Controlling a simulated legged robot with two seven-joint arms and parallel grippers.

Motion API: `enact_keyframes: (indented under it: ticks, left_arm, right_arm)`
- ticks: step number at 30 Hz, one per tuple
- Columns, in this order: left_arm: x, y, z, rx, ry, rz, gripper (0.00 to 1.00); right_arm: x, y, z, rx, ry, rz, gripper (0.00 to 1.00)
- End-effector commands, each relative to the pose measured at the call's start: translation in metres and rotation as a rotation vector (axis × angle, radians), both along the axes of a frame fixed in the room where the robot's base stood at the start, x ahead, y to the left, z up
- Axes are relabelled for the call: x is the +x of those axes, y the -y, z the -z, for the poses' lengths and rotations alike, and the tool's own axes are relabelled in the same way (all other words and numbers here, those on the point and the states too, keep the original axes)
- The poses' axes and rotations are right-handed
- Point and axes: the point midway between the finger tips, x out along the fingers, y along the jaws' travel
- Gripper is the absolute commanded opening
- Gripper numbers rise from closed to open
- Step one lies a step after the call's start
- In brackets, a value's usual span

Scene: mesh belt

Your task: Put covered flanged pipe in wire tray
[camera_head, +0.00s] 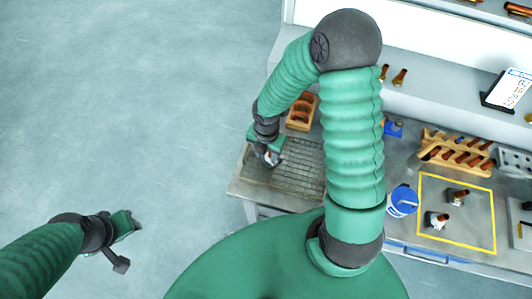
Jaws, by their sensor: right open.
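A dark wire mesh tray (300,165) lies on the left end of the bench. My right gripper (270,158) is over the left part of this mesh and is open. A small white and reddish item (267,156) shows at its fingertips; it is partly hidden, and I cannot tell whether it is a flanged pipe or whether it touches the mesh. Two copper-coloured pipes with pale and dark flanged bases stand inside a yellow outline, one at the back (458,197) and one in front (437,220). My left gripper (124,246) is open and empty over the floor.
A wooden box (301,112) stands behind the mesh. A blue and white container (403,201) stands left of the yellow outline (421,205). A wooden rack (457,150) holds several copper pipes. My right arm hides part of the bench; the floor at left is clear.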

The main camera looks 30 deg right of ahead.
Motion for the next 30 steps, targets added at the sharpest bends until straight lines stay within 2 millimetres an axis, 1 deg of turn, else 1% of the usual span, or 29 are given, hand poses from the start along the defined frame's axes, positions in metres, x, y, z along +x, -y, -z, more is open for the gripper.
enact_keyframes:
  ticks: [4,9,12,15,17,20,23,26,27,29,30]
  left_arm:
    - [0.000,0.000,-0.006,0.000,0.000,0.000,0.36]
    - [0.000,0.000,-0.016,0.000,0.000,0.001,0.36]
    - [0.000,0.000,-0.020,0.000,0.000,0.001,0.36]
    - [0.000,0.000,-0.022,0.000,0.000,0.001,0.36]
    - [0.000,0.000,-0.022,0.000,0.000,0.001,0.36]
    - [0.000,0.000,-0.022,0.000,0.000,0.000,0.36]
    - [0.000,0.000,-0.022,0.000,0.000,0.000,0.36]
    - [0.000,0.000,-0.022,0.000,0.000,0.000,0.36]
    - [0.000,0.000,-0.022,0.000,0.000,0.000,0.36]
    - [0.000,0.000,-0.022,0.000,0.000,0.000,0.36]
    - [0.000,0.000,-0.022,0.000,0.000,0.000,0.36]
  right_arm:
    - [0.001,0.002,-0.026,-0.001,0.005,0.005,0.41]
    - [0.001,0.002,-0.073,-0.002,0.006,0.004,0.41]
    - [0.001,0.001,-0.095,-0.002,0.005,0.005,0.41]
    - [0.001,0.000,-0.110,-0.002,0.002,0.004,0.41]
    - [0.001,-0.001,-0.115,-0.003,0.002,0.005,0.41]
    - [-0.002,-0.004,-0.119,-0.008,0.005,0.089,0.41]
    - [-0.011,-0.011,-0.121,-0.020,0.027,0.373,0.41]
    - [-0.023,-0.019,-0.128,-0.009,0.080,0.824,0.41]
    - [-0.027,-0.023,-0.131,0.009,0.105,1.021,0.41]
    - [-0.032,-0.028,-0.136,0.051,0.135,1.308,0.41]
    - [-0.035,-0.031,-0.139,0.084,0.150,1.482,0.41]
